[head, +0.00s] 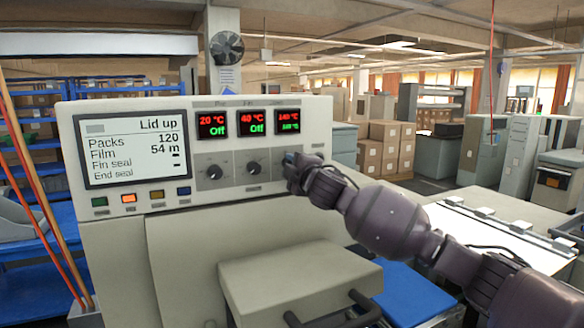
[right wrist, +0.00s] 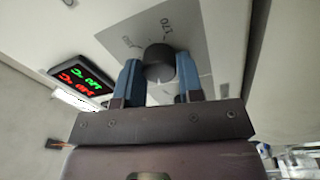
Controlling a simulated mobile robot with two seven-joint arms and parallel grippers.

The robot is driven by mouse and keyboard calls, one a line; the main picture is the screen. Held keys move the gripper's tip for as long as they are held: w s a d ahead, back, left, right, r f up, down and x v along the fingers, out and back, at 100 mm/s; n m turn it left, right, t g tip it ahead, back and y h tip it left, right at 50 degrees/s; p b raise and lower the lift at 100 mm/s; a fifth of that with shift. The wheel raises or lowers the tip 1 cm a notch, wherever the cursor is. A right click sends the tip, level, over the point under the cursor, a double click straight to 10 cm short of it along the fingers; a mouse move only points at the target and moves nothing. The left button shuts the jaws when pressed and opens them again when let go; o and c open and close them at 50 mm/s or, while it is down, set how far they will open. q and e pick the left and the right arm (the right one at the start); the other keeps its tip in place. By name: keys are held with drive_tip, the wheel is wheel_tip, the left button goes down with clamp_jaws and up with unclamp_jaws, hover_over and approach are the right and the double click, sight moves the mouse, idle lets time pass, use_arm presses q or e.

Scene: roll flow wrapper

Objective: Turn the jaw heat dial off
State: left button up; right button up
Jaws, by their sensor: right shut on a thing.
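The jaw heat dial (right wrist: 158,62) is a round black knob on a grey panel patch with printed numbers, seen in the right wrist view. My right gripper (right wrist: 159,68) has its blue fingers shut on the dial, one on each side. In the head view my right gripper (head: 293,160) is at the rightmost dial position, and hides that dial. The display above it (head: 289,123) shows 140 °C in red and a green temperature below, not "Off". My left gripper is not in view.
Two other dials (head: 214,172) (head: 254,168) sit to the left under displays reading 20 °C and 40 °C, both Off. A screen (head: 135,150) reads "Lid up", with coloured buttons below. A boxy cover with a dark handle (head: 300,275) sits below the panel.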

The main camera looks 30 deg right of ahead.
drive_tip(key=n, duration=1.1)
drive_tip(key=shift+g+y, duration=0.4)
drive_tip(key=o, duration=0.9)
drive_tip(key=s+b, duration=0.2)
drive_tip(key=s, duration=0.9)
drive_tip(key=shift+d+b, duration=0.15)
drive_tip(key=shift+b, duration=0.15)
drive_tip(key=shift+w+f, duration=0.1)
